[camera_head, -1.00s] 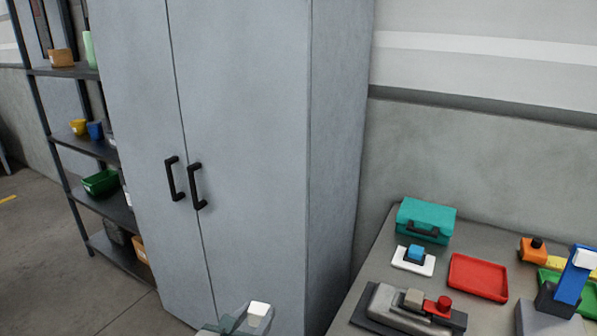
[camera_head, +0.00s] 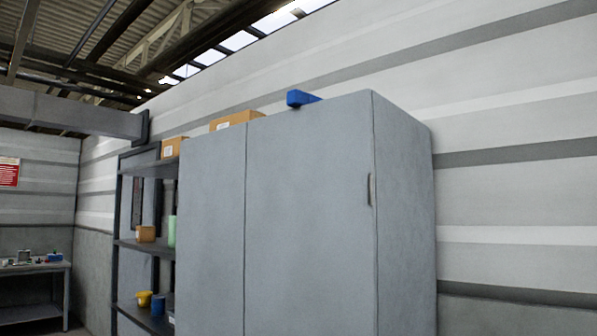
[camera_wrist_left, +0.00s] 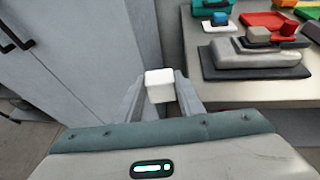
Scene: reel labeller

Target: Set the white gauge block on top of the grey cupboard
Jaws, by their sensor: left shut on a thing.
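The white gauge block (camera_wrist_left: 160,85) shows in the left wrist view, between the two fingers of my left gripper (camera_wrist_left: 161,92), which is shut on it. The grey cupboard (camera_head: 300,215) fills the middle of the head view, with its upper front edge in sight. Its top surface is seen almost edge-on, so how much of it is free is hard to tell. In the left wrist view the cupboard (camera_wrist_left: 85,60) stands ahead and to the left of the gripper, with its door handles at the far left. My right gripper is in neither view.
A blue object (camera_head: 301,98) and a cardboard box (camera_head: 236,120) sit on the cupboard's top. A dark shelf rack (camera_head: 147,240) stands left of it. In the left wrist view, a table (camera_wrist_left: 212,92) at the right holds a red tray (camera_wrist_left: 270,20) and a grey device (camera_wrist_left: 255,58).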

